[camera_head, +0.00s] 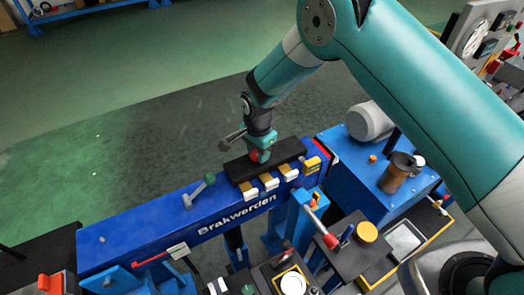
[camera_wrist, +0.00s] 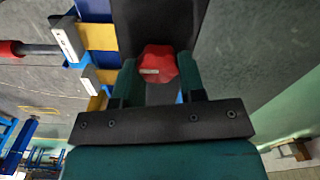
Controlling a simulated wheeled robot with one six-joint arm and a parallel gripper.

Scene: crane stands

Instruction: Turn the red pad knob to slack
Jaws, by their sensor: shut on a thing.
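The red pad knob (camera_wrist: 158,65) is a lobed red knob with a small pale mark on its face. It sits on a black block (camera_head: 268,160) on top of the blue beam marked "Brakwerden" (camera_head: 228,212). My gripper (camera_head: 261,150) reaches down to the knob from above, and in the head view only a bit of red shows below it. In the wrist view the two green fingers of my gripper (camera_wrist: 158,78) stand on either side of the knob, closed on it. The knob's underside is hidden.
A green-tipped lever (camera_head: 200,190) stands on the beam left of the black block. White-and-tan tabs (camera_head: 270,183) line its front edge. A yellow block (camera_head: 312,165) is at its right end. A brown cup (camera_head: 397,172) stands farther right. Green floor lies open behind the beam.

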